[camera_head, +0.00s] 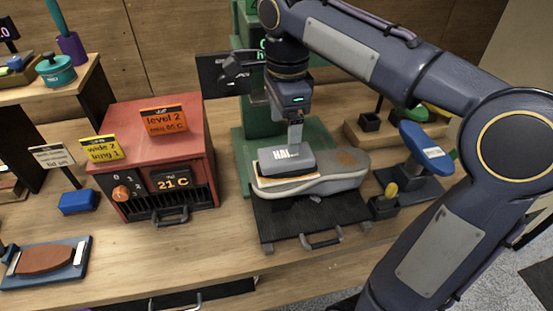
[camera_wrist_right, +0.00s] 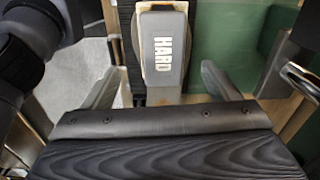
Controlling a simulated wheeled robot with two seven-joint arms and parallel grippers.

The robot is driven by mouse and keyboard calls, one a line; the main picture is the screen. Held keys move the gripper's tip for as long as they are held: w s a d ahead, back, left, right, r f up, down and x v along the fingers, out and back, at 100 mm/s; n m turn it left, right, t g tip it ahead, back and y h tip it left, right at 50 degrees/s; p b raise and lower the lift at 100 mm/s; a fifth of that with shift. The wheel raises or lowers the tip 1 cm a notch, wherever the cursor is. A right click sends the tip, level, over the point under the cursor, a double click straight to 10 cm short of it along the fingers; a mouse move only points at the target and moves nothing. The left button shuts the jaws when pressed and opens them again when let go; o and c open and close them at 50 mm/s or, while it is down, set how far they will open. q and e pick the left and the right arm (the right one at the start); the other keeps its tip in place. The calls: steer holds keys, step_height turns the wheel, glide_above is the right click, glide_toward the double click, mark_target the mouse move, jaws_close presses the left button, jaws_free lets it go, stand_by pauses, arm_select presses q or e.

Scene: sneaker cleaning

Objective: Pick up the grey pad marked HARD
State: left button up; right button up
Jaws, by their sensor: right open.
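The grey pad marked HARD (camera_head: 287,159) lies on top of a pale grey sneaker (camera_head: 340,180), over a cream-edged layer. The sneaker sits on a black slatted tray (camera_head: 285,220). In the right wrist view the pad (camera_wrist_right: 164,50) shows its white lettering, upper middle. My right gripper (camera_head: 294,140) reaches down from above at the pad, fingers pointing down. In the wrist view its two fingers (camera_wrist_right: 163,88) stand apart, one either side of the pad's line. Whether they touch the pad cannot be told. My left gripper is not in view.
A red heater box (camera_head: 165,135) reading 21 C stands left of the tray. A blue-topped stand (camera_head: 425,150) and a small black holder (camera_head: 384,207) stand at right. A green stand (camera_head: 246,130) rises behind the sneaker. The bench front (camera_head: 130,265) has bare wood.

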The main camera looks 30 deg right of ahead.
mark_target(286, 154)
steer(key=shift+w+m, duration=0.2)
steer(key=shift+m, duration=0.2)
steer(key=shift+f, duration=0.4)
steer(key=f, duration=0.4)
steer(key=f+b, duration=0.1)
steer(key=f, duration=0.1)
steer(key=shift+d+f, duration=0.35)
steer(key=shift+f, duration=0.05)
steer(key=shift+c, duration=0.4)
steer(key=c, duration=1.2)
steer(key=shift+o, duration=0.2)
steer(key=shift+r, duration=0.15)
